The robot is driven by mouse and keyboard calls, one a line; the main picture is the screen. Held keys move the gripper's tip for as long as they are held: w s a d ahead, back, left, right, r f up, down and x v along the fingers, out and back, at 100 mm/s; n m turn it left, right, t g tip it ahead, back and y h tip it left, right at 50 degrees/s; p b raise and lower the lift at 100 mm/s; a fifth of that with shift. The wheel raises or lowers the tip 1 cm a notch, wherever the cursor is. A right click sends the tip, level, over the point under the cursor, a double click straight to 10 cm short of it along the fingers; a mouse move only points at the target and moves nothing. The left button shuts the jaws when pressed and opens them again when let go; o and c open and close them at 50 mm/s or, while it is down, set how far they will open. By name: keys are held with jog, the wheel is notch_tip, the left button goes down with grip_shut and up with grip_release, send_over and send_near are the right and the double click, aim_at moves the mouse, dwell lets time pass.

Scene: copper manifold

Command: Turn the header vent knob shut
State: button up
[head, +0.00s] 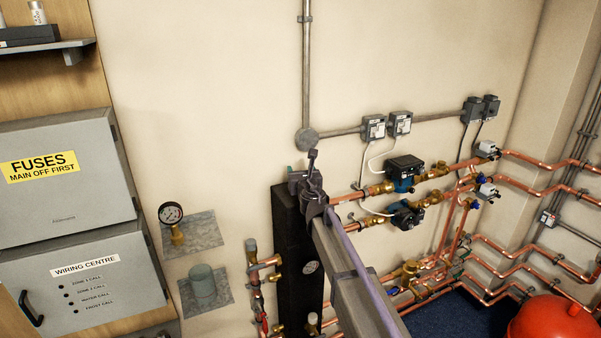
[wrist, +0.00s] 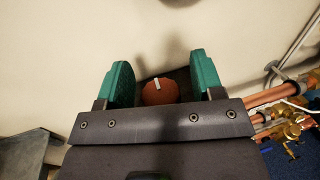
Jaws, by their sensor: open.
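The header vent knob (wrist: 159,94) is a round orange-red knob with a white pointer mark, seen in the wrist view. The pointer stands nearly upright in the picture, leaning slightly. My gripper (wrist: 161,78) is open, with one teal finger on each side of the knob and a visible gap on both sides. The knob's lower part is hidden behind the gripper body. In the head view my gripper (head: 293,170) is at the top of the black header (head: 289,250), and my arm hides the knob there.
Copper pipes with two pumps (head: 404,174) run right of the header. A pressure gauge (head: 171,213) and a fuse box (head: 65,185) are on the left. A red vessel (head: 555,322) stands at lower right. The wall above the header is clear except for grey conduit (head: 307,70).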

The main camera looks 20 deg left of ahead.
jog(key=v, duration=1)
jog(key=shift+s+d, duration=0.2)
